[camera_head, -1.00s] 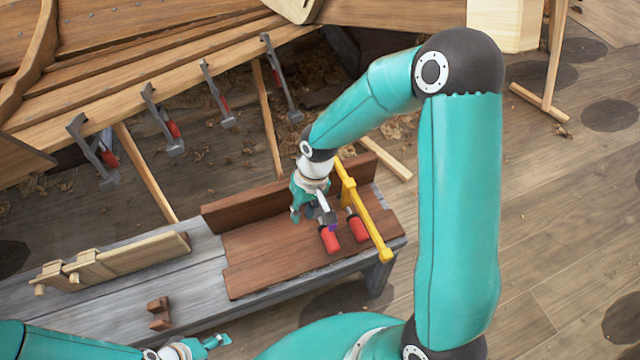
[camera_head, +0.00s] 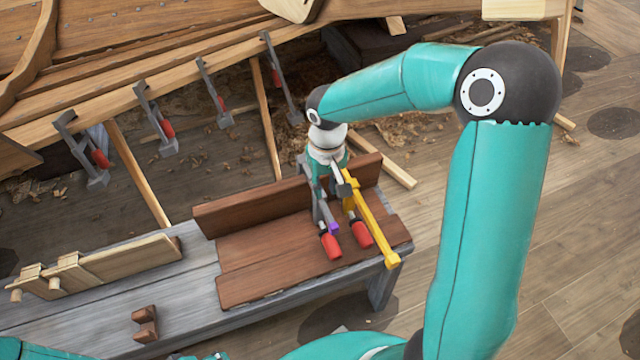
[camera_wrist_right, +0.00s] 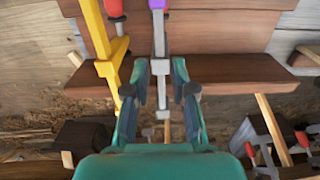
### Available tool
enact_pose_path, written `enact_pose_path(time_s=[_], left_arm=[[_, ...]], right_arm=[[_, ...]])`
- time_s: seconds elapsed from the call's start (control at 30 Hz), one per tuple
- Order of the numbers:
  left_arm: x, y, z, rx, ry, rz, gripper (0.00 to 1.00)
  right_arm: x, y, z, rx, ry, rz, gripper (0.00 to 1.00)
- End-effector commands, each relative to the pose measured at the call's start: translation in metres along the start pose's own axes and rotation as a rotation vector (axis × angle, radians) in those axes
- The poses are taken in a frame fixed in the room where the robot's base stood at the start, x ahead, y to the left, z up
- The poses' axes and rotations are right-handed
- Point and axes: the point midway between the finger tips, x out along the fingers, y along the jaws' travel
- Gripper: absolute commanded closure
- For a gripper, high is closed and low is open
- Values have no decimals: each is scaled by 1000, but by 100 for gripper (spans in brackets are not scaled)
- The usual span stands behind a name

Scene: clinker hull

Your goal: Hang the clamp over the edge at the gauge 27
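A grey clamp with a purple piece (camera_head: 333,228) and a red handle lies on the brown board, against the upright plank. In the right wrist view the clamp's grey bar with the purple piece (camera_wrist_right: 159,43) runs between my fingers. My right gripper (camera_head: 325,188) is low over it; its fingers (camera_wrist_right: 160,75) stand open, one on each side, with narrow gaps. A second red-handled clamp (camera_head: 361,234) lies beside it. The hull edge (camera_head: 185,72) carries several hanging clamps; no gauge number is readable. My left gripper (camera_head: 215,356) is barely visible at the bottom edge.
A yellow bar clamp (camera_head: 375,225) lies just right of the clamps. The upright brown plank (camera_head: 252,212) stands behind them. A wooden jig (camera_head: 100,265) and a small brown block (camera_head: 145,324) sit on the grey bench. Slanted props stand below the hull.

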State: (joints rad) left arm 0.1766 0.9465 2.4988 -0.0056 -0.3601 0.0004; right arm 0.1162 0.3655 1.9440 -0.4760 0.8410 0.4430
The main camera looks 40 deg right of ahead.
Motion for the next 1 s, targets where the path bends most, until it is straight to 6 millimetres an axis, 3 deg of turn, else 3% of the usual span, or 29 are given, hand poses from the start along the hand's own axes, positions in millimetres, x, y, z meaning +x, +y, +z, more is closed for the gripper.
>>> enact_pose_path(time_s=[0.03, 0.5, 0.7, 1.0], left_arm=[[9, -3, 0, 0, 0, 0, 36], [54, -19, 0, 0, 0, 0, 36], [63, -23, 0, 0, 0, 0, 36], [64, -23, 0, 0, 0, 0, 36]], right_arm=[[12, 0, 0, 0, -2, 0, 75], [67, 0, 0, -1, -1, 0, 75], [79, 0, 0, -1, -1, 0, 75], [81, -1, 0, -2, -1, 0, 75]])
